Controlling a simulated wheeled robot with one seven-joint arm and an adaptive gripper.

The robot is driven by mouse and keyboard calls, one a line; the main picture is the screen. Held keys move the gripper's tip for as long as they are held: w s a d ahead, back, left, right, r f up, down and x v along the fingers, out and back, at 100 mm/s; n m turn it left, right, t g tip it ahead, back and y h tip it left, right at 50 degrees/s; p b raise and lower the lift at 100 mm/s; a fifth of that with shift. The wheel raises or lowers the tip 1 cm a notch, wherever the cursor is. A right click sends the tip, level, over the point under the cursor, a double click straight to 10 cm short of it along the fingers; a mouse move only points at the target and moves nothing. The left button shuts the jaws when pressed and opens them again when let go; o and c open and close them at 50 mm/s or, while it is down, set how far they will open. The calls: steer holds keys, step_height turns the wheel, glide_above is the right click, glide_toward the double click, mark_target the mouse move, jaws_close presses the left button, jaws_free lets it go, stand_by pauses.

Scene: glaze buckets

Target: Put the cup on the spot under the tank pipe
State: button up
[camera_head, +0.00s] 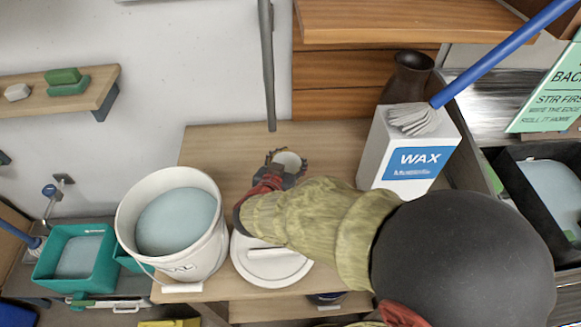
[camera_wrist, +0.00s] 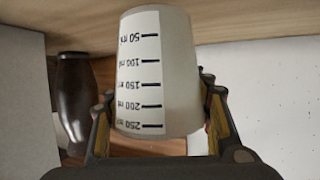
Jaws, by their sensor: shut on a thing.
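The cup (camera_wrist: 182,75) is pale and translucent, with a white scale strip marked in ml. In the wrist view it sits between the two fingers of my gripper (camera_wrist: 160,118), which is shut on it. The printing appears upside down there. In the head view the cup (camera_head: 288,160) is at the far part of the wooden table, with my gripper (camera_head: 287,165) around it. The grey tank pipe (camera_head: 268,70) hangs down the wall, its lower end just behind and left of the cup. The spot under the pipe is not clearly visible. I cannot tell whether the cup touches the table.
A white bucket of pale blue glaze (camera_head: 133,215) stands left on the table (camera_head: 225,150). A round white lid (camera_head: 270,268) lies under my arm. A white WAX box (camera_head: 408,155) with a brush (camera_head: 415,119) and a dark vase (camera_head: 408,78) stand right. Free wood lies left of the cup.

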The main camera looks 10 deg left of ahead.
mark_target(289, 168)
step_height(289, 168, down, 3)
steer(key=shift+f+b, duration=0.15)
steer(key=shift+b, duration=0.85)
steer(key=o, duration=1.2)
steer(key=shift+c, duration=0.2)
